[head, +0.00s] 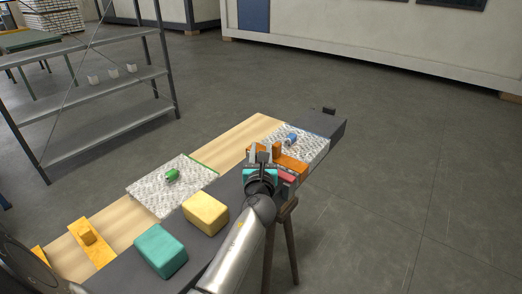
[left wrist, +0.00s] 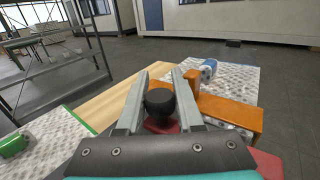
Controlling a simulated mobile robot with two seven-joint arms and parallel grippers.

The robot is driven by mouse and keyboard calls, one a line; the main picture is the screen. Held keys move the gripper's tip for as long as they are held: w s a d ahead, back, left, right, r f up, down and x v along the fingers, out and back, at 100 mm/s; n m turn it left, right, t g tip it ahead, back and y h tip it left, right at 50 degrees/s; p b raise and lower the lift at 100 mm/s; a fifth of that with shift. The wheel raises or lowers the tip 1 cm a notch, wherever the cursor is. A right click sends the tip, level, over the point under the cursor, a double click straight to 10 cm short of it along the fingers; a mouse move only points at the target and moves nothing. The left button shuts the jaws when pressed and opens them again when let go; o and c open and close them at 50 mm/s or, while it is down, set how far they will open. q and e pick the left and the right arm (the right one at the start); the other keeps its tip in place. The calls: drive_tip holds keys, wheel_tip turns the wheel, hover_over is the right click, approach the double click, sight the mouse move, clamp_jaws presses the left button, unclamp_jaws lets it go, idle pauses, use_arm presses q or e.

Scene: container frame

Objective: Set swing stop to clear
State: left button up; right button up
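An orange swing piece (head: 292,165) with an upright tab lies across the far end of the bench; in the left wrist view the orange piece (left wrist: 229,110) extends to the right. Beside it a black round knob (left wrist: 158,101) stands on a red base (left wrist: 162,127). My left gripper (head: 263,151) is over this spot, and in the left wrist view its two fingers (left wrist: 161,82) straddle the knob. Whether they press on it cannot be told. My right gripper is not in view.
A speckled plate (head: 318,146) holds a blue part (head: 291,138); another speckled plate (head: 145,190) holds a green part (head: 172,176). Yellow (head: 206,212) and teal (head: 160,250) blocks sit on the dark bench strip. A grey shelf rack (head: 110,78) stands left. Floor at right is clear.

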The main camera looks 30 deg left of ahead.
use_arm(q)
clamp_jaws()
idle(1.0)
